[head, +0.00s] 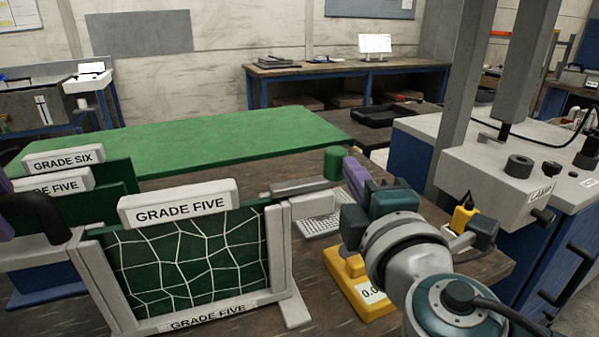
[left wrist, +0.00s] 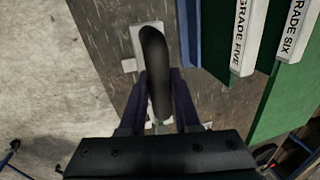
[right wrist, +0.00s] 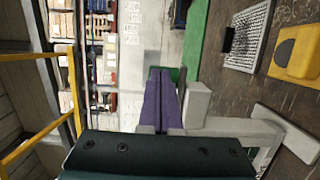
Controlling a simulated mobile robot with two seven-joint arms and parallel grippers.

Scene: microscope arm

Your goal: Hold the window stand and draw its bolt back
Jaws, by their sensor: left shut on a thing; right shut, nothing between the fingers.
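The window stand (head: 278,262) is a grey frame with a green, white-veined pane labelled GRADE FIVE. A black curved handle (head: 45,214) is at its left end. My left gripper (head: 8,222) is at the left edge of the head view; in the left wrist view (left wrist: 158,95) its fingers are shut around the handle (left wrist: 154,60). The grey bolt (head: 302,186) at the stand's upper right ends in a green knob (head: 333,163). My right gripper (head: 352,168) is shut and empty beside the knob; its fingers (right wrist: 160,85) partly hide the knob in the right wrist view. Contact is unclear.
More labelled green panels (head: 62,160) stand behind at the left. A green mat (head: 200,138) lies behind. A large grey machine (head: 500,170) stands at the right.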

